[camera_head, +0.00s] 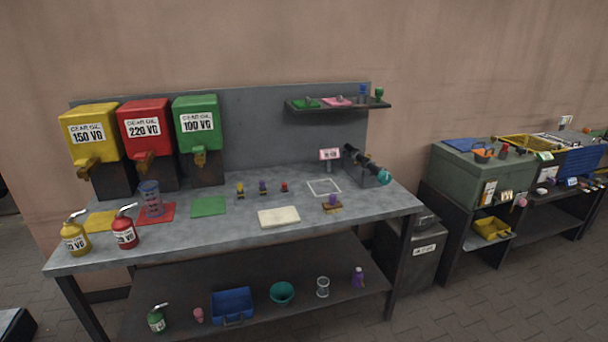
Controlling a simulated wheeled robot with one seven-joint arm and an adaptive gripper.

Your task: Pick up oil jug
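A clear, bluish jug-like vessel (151,198) stands upright on a red mat (170,213) on the left of the grey workbench. Spouted oil cans stand nearby: a yellow one (75,236) and a red one (124,233) near the bench's front left. A green spouted can (156,320) stands on the lower shelf at left. I cannot tell for certain which of these is the oil jug; the clear vessel looks most like a jug. My gripper is not in view.
Yellow (91,133), red (146,129) and green (197,124) gear oil dispensers stand behind the vessel. A green mat (208,206) is bare. A pale cloth or pad (279,217) lies mid-bench. A dark cylindrical tool (362,165) is at right. The front middle is clear.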

